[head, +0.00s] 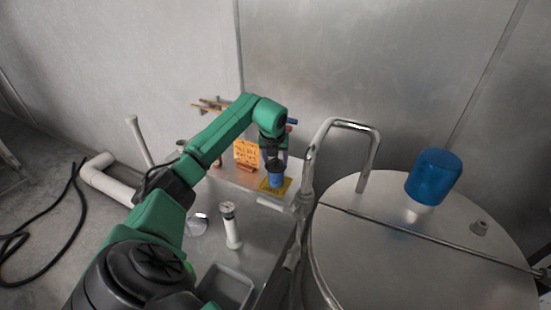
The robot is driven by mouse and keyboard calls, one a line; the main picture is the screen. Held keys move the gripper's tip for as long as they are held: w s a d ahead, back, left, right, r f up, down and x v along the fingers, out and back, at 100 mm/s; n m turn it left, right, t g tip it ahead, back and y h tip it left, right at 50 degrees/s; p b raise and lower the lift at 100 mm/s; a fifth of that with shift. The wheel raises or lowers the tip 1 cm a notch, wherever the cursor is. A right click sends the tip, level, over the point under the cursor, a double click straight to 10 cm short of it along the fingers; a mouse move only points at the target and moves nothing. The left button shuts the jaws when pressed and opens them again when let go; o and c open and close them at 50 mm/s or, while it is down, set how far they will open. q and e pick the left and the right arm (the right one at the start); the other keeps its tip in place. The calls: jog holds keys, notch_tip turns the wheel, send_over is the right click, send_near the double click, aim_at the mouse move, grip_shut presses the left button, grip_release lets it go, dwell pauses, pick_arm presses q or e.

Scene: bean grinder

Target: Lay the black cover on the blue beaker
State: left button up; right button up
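The blue beaker (276,180) stands upright on a yellow mat (266,187) at the far end of the metal counter. A small dark shape, which looks like the black cover (274,165), is at the beaker's top. Whether it rests on the rim or hangs just above it is too small to tell. My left gripper (274,158) points down right over the beaker, with its fingertips around or just above the dark shape. Whether the fingers grip it is unclear. My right gripper is not in view.
An orange patterned block (247,151) stands behind and left of the beaker. A white and black cylinder (231,226) stands nearer on the counter, beside a grey tray (226,287). A bent metal pipe (312,160) and a large steel tank (420,255) with a blue cylinder (433,177) are right.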

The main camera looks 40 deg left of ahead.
pick_arm(q)
jog(key=b+v, duration=0.2)
jog(key=v, duration=0.3)
jog(key=b+v, duration=0.1)
jog(key=v, duration=0.8)
jog(key=shift+r+b, duration=0.3)
jog(key=shift+d+f, duration=0.1)
